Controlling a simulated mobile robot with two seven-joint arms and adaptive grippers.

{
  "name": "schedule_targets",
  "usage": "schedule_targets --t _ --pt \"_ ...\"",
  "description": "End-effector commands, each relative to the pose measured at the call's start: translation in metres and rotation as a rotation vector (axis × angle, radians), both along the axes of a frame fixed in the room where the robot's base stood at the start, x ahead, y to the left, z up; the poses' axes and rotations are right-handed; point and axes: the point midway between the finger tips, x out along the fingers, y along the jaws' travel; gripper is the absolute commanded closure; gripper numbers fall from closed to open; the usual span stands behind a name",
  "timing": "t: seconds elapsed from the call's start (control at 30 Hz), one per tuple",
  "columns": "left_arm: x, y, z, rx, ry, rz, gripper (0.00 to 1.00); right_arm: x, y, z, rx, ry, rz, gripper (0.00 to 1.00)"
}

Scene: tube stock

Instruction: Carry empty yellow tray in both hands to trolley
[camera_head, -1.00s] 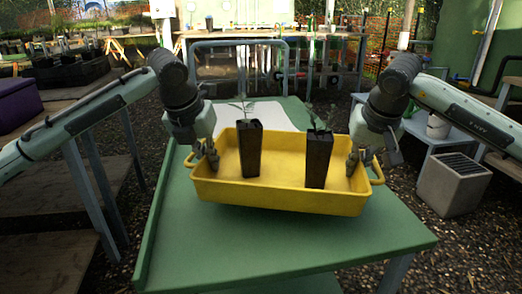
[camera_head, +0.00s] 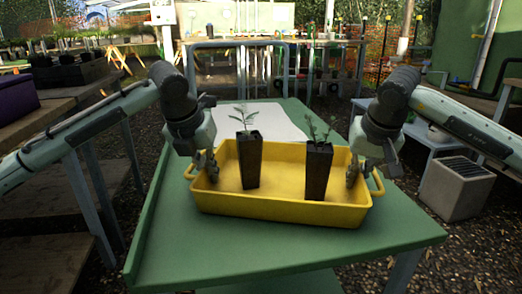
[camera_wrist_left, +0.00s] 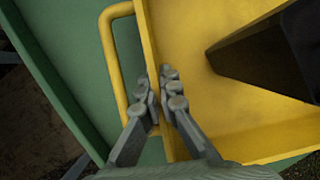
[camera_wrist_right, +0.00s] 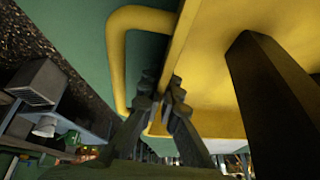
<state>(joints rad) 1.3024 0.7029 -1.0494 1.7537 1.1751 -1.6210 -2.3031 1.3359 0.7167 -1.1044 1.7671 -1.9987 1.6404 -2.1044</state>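The yellow tray (camera_head: 280,208) is level over the green table (camera_head: 240,262), on it or just above; I cannot tell if it touches. It is not empty: two dark square pots with small green seedlings, a left pot (camera_head: 250,163) and a right pot (camera_head: 317,172), stand upright in it. My left gripper (camera_head: 206,168) is at the tray's left end; in the left wrist view its fingers (camera_wrist_left: 161,92) close on both sides of the end wall, beside the handle. My right gripper (camera_head: 354,170) grips the right end wall likewise, its fingers (camera_wrist_right: 163,98) beside that handle.
A white sheet (camera_head: 262,118) lies on the far part of the table. A grey slatted box (camera_head: 457,187) stands on the gravel at right, by a low blue-grey bench (camera_head: 432,138). Wooden benches (camera_head: 60,185) stand at left. The table's front is clear.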

Motion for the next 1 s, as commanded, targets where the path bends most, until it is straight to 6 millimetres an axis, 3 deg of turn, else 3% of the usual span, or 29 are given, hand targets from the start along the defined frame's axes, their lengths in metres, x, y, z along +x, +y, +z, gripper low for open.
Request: schedule_targets --t 0.03,0.23,0.67,1.0 --pt "0.001 0.003 -0.004 0.004 0.000 0.006 0.97 0.001 -0.003 -0.005 -0.004 0.000 -0.006 0.97" --pt "0.000 0.002 -0.002 0.003 0.001 0.003 0.74 0.000 -0.002 -0.002 -0.003 0.001 -0.003 0.74" --pt "0.000 0.001 0.006 0.002 0.000 0.003 0.74 0.000 -0.002 0.006 -0.002 0.000 -0.003 0.74" --pt "0.000 0.001 0.058 0.000 -0.001 0.001 0.74 0.000 -0.001 0.058 -0.001 -0.001 -0.001 0.74"
